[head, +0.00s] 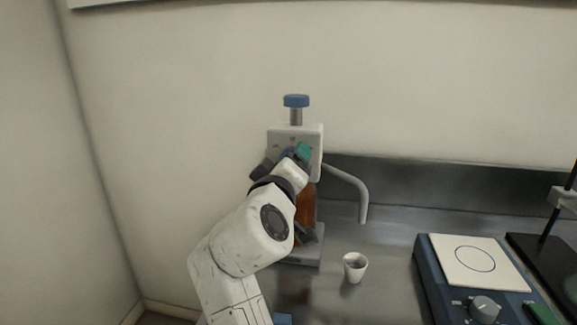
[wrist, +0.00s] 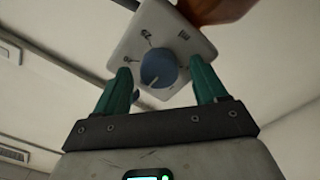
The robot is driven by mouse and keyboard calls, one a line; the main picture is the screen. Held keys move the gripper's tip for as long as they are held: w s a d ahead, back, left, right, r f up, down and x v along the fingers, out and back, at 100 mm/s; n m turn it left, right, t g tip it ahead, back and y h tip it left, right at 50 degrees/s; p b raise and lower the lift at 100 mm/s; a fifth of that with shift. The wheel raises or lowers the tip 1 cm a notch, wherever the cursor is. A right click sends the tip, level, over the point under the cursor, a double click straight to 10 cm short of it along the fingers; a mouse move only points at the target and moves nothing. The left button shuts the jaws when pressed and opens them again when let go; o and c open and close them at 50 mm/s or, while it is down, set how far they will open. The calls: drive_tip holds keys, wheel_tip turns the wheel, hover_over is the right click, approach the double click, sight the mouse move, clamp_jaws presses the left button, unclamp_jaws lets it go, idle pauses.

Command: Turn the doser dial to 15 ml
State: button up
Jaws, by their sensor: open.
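The doser (head: 315,137) stands against the wall, with a pale head, a blue top knob (head: 296,101) and an amber bottle (head: 306,205) below. In the wrist view, its blue dial (wrist: 159,69) sits on the pale faceplate (wrist: 134,36), with several small markings around it, too blurred to read. A light pointer line on the dial points to the picture's lower left. My gripper (wrist: 160,75) is open, its green fingers on either side of the dial with a visible gap on each side.
A bent spout (head: 352,180) reaches right from the doser. A white cup (head: 355,267) stands on the steel bench, right of the doser base. A blue hotplate (head: 432,280) with a white top and a dark stand (head: 545,258) are farther right.

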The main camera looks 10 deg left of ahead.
drive_tip(key=shift+s, duration=0.1)
drive_tip(key=s, duration=1)
drive_tip(key=shift+s+a, duration=0.2)
drive_tip(key=shift+s, duration=0.1)
